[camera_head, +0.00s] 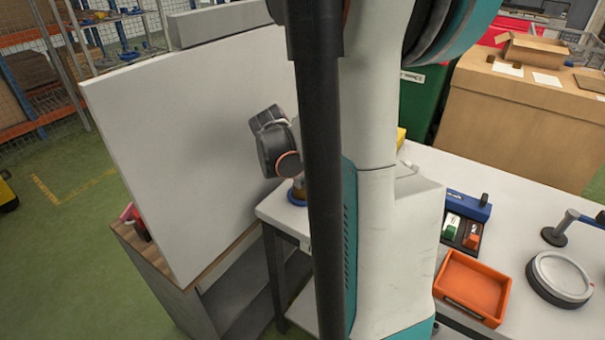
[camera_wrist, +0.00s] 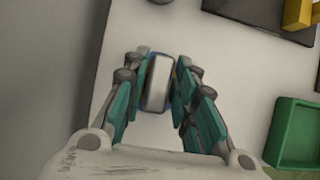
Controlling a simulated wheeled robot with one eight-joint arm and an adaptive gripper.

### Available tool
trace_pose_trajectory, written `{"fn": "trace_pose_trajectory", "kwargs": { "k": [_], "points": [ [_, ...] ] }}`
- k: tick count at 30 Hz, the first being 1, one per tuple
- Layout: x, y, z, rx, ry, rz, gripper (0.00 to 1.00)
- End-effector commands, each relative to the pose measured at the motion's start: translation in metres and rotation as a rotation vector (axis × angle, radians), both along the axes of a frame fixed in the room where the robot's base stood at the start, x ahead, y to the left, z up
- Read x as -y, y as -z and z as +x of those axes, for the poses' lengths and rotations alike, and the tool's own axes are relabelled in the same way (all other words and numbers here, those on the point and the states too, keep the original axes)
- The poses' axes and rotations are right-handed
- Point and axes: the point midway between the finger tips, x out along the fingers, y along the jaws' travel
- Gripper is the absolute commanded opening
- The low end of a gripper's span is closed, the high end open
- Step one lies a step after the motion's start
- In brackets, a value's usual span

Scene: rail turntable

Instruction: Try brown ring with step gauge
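In the wrist view, my gripper (camera_wrist: 162,80) has its two teal-padded fingers on either side of a small upright piece (camera_wrist: 158,82) with a pale grey face and a blue edge. The pads lie close to it; whether both touch is unclear. In the head view, a small brownish piece with a blue round base (camera_head: 297,197) stands at the table corner, partly behind my arm, below my dark wrist joint. My fingers are hidden there. I cannot tell for certain which piece is the brown ring or the step gauge.
An orange tray (camera_head: 472,287), a silver round plate (camera_head: 560,278), a grey post (camera_head: 561,228) and a blue block (camera_head: 467,206) stand on the right of the white table. A tall white panel (camera_head: 185,150) rises at left. The wrist view shows a green tray (camera_wrist: 296,135).

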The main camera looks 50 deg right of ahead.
Motion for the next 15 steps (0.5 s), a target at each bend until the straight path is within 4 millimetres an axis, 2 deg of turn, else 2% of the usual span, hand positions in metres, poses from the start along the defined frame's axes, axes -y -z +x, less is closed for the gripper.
{"fn": "trace_pose_trajectory", "kwargs": {
  "k": [11,15],
  "points": [
    [-0.0005,-0.0001,-0.0001,0.000,0.000,0.001,0.43],
    [-0.0048,-0.0075,-0.0004,0.000,0.000,0.001,0.43]
  ]
}}
